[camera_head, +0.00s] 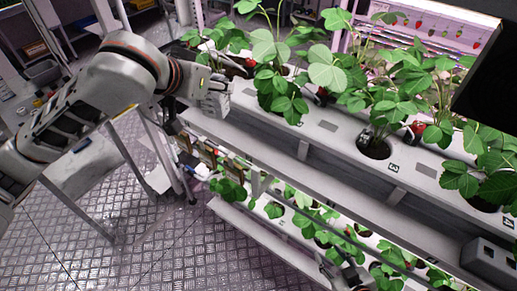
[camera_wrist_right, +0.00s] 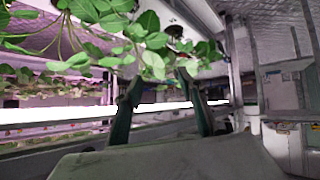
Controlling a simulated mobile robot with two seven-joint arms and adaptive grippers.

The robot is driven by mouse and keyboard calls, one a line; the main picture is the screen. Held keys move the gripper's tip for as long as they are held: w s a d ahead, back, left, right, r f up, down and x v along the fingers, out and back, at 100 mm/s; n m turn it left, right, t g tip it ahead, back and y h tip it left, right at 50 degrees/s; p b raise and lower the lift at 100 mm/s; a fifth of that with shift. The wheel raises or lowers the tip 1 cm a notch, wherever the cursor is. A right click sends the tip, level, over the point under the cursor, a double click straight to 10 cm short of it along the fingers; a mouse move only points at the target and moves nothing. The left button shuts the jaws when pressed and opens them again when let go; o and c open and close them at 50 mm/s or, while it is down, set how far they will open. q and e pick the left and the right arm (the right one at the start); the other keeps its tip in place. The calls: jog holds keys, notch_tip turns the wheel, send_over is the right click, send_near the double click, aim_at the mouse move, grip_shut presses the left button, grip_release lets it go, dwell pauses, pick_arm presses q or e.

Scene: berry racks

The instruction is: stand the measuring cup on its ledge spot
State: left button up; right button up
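I cannot make out the measuring cup or its ledge spot for certain in either view. My left arm comes in from the left in the head view, and its end (camera_head: 213,98) is at the left end of the upper planter. Its fingers are not clear there. My right gripper (camera_wrist_right: 160,85) is open in the right wrist view, with its two dark fingers apart and nothing seen between them. In the head view it shows small and partly hidden (camera_head: 350,274) at the bottom edge, by the lower tier of plants.
The long white upper planter (camera_head: 330,125) holds several strawberry plants with red berries. A lower tier (camera_head: 262,232) with plants and bright light lies below it. A grey box (camera_head: 488,258) sits at the lower right. The metal plate floor (camera_head: 130,260) is clear at the lower left.

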pick_arm(q)
jog(key=w+d+r+m+g+h, duration=0.1)
jog(key=d+r+m+h, duration=0.3)
jog(key=d, duration=0.6)
jog(key=shift+n+y, duration=0.6)
jog(key=shift+y, duration=0.3)
jog(key=f, duration=0.4)
jog(key=f+b, duration=0.1)
jog(key=f, duration=0.9)
jog(key=shift+a+b, duration=0.25)
jog(key=shift+b, duration=0.15)
jog(key=shift+f, duration=0.4)
notch_tip(320, 180, down, 4)
jog(key=shift+r+b, duration=0.1)
jog(key=shift+b, duration=0.2)
pick_arm(e)
jog(key=shift+w+a+r+t+y, duration=0.2)
jog(key=shift+w+a, duration=0.1)
jog(key=shift+a, duration=0.2)
jog(key=shift+w+a+r+t+y, duration=0.1)
jog(key=shift+w+a+y, duration=0.15)
jog(key=shift+a, duration=0.25)
jog(key=shift+f, duration=0.1)
pick_arm(q)
jog(key=o, duration=1.2)
pick_arm(e)
jog(key=shift+f, duration=0.1)
